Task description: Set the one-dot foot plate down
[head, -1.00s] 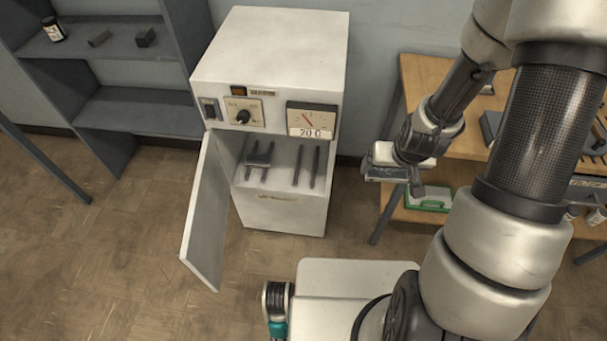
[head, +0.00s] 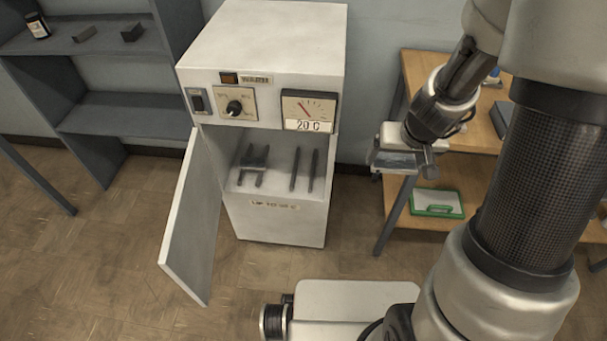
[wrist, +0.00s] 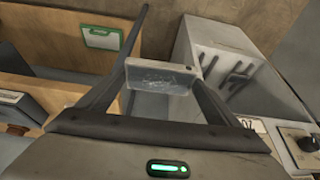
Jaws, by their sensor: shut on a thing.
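My gripper (head: 405,160) is shut on the foot plate (wrist: 160,79), a small pale grey plate with a scuffed face. It sits between both fingertips in the wrist view, with one dark mark near its upper right corner. In the head view the plate (head: 397,160) is partly covered by the fingers. It is held in the air, right of the white oven (head: 262,55) and in front of the wooden bench in the picture. The oven door (head: 195,225) stands open to the left.
The oven display reads 20 C. A wooden bench (head: 425,75) stands at the right, with a green-edged item (head: 437,203) on its lower shelf. A grey shelf (head: 110,50) with small dark blocks stands at the left. Open floor lies in front of the oven.

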